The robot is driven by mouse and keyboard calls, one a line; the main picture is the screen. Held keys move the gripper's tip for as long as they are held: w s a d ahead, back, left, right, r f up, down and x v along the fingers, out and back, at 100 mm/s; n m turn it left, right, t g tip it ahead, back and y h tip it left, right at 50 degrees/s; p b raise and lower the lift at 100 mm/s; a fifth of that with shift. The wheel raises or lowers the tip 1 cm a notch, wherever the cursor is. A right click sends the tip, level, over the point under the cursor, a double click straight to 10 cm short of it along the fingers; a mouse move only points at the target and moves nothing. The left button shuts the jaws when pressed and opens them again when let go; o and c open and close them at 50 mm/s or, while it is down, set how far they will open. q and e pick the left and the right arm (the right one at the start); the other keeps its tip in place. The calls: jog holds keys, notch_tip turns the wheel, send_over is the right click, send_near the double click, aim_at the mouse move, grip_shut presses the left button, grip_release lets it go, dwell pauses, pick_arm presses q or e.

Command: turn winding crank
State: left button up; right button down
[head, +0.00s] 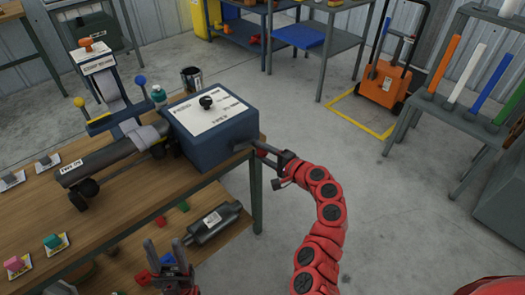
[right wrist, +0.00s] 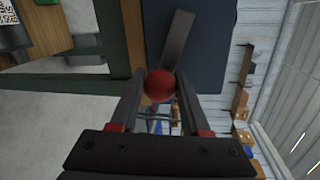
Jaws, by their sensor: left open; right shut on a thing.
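The winding crank sticks out from the right side of a dark blue box (head: 208,138) at the table's right end. Its grey arm (right wrist: 177,48) and red ball knob (right wrist: 159,86) show clearly in the right wrist view. My right gripper (head: 274,160) is beside the box's right side in the head view, shut on the red knob, with a finger on either side of it. In the head view the gripper partly hides the crank. My left gripper (head: 166,262) is open and empty at the bottom, in front of the table.
A grey muffler (head: 214,222) and coloured blocks lie on the lower shelf. An orange machine (head: 384,82) stands in a yellow floor outline.

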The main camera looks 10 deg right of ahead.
jog(key=shift+f, duration=0.15)
jog(key=shift+c, duration=1.9)
grip_release()
jog(key=v, duration=1.7)
jog(key=shift+s, duration=0.2)
jog(key=shift+d, duration=0.15)
